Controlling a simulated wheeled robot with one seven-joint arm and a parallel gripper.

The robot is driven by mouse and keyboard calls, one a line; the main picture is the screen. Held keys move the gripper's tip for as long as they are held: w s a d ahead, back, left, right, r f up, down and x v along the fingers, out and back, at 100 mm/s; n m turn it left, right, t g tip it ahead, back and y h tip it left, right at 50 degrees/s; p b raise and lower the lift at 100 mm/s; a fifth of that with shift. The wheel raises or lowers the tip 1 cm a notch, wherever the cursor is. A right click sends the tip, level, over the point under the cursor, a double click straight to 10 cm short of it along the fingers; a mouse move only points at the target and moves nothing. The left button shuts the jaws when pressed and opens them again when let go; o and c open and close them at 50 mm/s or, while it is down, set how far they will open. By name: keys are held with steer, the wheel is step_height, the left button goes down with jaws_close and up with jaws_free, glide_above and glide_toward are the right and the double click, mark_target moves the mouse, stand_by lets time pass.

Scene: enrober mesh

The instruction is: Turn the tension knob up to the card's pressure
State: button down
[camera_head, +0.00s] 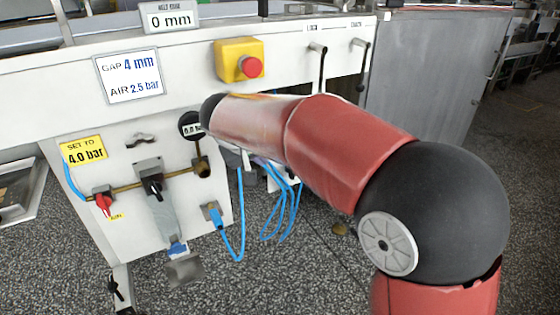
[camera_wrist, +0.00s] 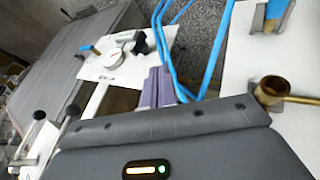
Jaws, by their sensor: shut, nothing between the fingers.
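My gripper (camera_wrist: 158,70) shows in the wrist view as two grey-purple fingers close together, shut and empty. Just past its tips, a black star-shaped knob (camera_wrist: 140,43) stands on a white plate beside a round dial gauge (camera_wrist: 109,58); I cannot tell whether they touch. In the head view my forearm hides the gripper and that knob. A yellow card (camera_head: 84,150) reads "SET TO 4.0 bar". A white card (camera_head: 128,77) reads "GAP 4 mm, AIR 2.5 bar". A dark round gauge (camera_head: 189,122), partly behind my arm, has a small, unclear bar reading. A black knob (camera_head: 152,186) sits on the regulator on the front panel.
A red valve handle (camera_head: 103,203) is at the panel's left on a brass pipe. A red emergency button (camera_head: 251,66) sits on a yellow box above my arm. Two black-knobbed levers (camera_head: 320,50) are right of it. Blue hoses (camera_head: 240,220) hang below. A grey cabinet (camera_head: 435,70) stands at right.

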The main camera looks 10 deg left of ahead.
glide_toward(288, 171)
step_height(288, 171, down, 3)
steer(key=a, duration=0.2)
steer(key=w+d, duration=0.2)
steer(key=d, duration=0.1)
steer(key=shift+w+f, duration=0.35)
steer(key=shift+f, duration=0.05)
steer(key=shift+r+p, duration=0.15)
steer(key=shift+p, duration=0.3)
